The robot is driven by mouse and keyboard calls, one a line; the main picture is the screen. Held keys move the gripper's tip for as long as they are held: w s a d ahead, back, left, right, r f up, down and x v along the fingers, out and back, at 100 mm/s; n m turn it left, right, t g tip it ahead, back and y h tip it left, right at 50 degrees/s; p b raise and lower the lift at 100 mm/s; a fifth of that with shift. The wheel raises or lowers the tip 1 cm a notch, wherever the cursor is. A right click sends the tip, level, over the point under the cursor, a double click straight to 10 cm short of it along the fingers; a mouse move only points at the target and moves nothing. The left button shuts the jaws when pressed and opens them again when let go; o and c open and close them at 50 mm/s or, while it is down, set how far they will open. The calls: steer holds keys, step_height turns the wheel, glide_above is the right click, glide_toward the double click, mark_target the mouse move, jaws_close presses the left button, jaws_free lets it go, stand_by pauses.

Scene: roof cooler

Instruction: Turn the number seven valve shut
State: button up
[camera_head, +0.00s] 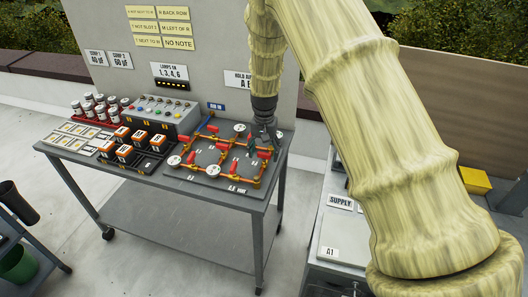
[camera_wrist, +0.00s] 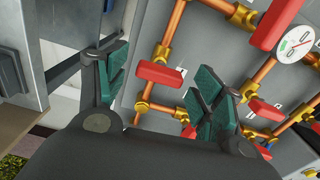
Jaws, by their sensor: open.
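A valve board (camera_head: 207,158) carries copper pipes with brass fittings, several red valve handles and round white gauges. It lies on the right part of the grey table. My gripper (camera_head: 264,137) is over the back right of this board, pointing down. In the wrist view my gripper (camera_wrist: 163,82) has its teal-padded fingers apart. A red valve handle (camera_wrist: 160,74) shows between the fingers in the picture, lying across a copper pipe; I see no grip on it. Another red handle (camera_wrist: 274,24) is at upper right. The valve numbers are too small to read, so I cannot tell which is seven.
Orange-topped blocks (camera_head: 122,133), a switch box (camera_head: 166,113) and white canisters (camera_head: 88,106) stand left of the board. A wall panel (camera_head: 215,60) rises behind. A supply cabinet (camera_head: 338,240) stands to the right. My arm hides part of the right side.

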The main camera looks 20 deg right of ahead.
mark_target(264, 153)
step_height(264, 153, up, 12)
steer(key=shift+f, duration=0.15)
stand_by(0.3)
